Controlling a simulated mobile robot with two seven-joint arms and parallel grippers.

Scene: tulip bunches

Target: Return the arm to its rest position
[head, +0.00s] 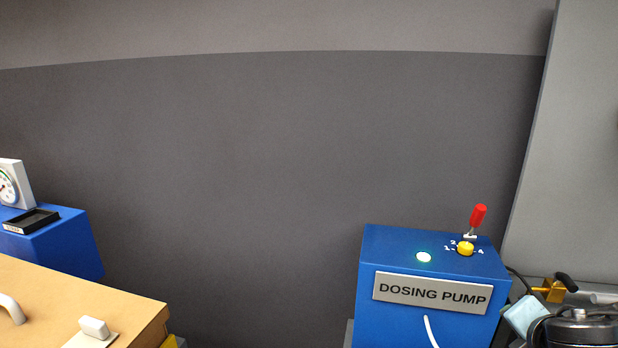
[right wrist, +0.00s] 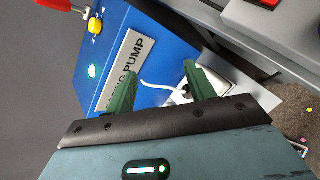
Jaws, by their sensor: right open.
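My right gripper (right wrist: 160,78) shows in the right wrist view, with its two dark green fingers apart. No object is seen between the fingers. Beyond them is the blue dosing pump box (right wrist: 112,55), with a white tube (right wrist: 160,86) coming from its front. The gripper is in front of the box; I cannot tell the exact gap. In the head view the dosing pump (head: 440,245) stands at the lower right, with a lit green-white lamp (head: 424,257), a yellow knob (head: 465,249) and a red-handled lever (head: 478,216). My left gripper is in neither view.
At the left of the head view are a tan wooden box (head: 90,290) with a white handle and a blue block (head: 70,240) with a black tray (head: 31,221) and a white dial gauge (head: 10,185). Dark grey wall lies between them and the pump. Dark and pale-blue parts crowd the lower right corner.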

